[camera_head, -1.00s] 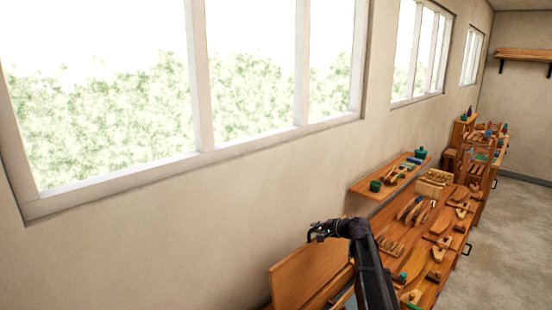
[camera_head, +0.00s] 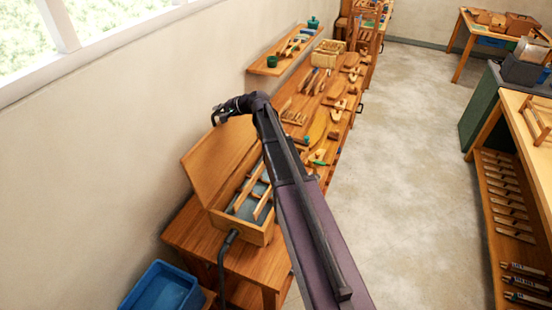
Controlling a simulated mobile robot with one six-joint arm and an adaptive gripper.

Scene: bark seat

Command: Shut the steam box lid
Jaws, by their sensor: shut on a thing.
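The steam box (camera_head: 238,228) is a wooden box on a low wooden bench at the left, with a grey-blue inside and slim wooden strips across it. Its lid (camera_head: 208,165) stands open, tilted up and back toward the wall. My gripper (camera_head: 217,117) is at the upper edge of the lid, near its far end, and is shut on it. The fingertips are small and dark, so the exact contact is hard to see. My arm reaches across the view and hides the right side of the box.
A dark hose (camera_head: 226,250) runs from the box's front. A blue tub (camera_head: 163,290) is at the lower left. A workbench (camera_head: 322,125) with wooden parts and tools stands beyond, below a wall shelf (camera_head: 270,70). The floor (camera_head: 400,170) to the right is clear.

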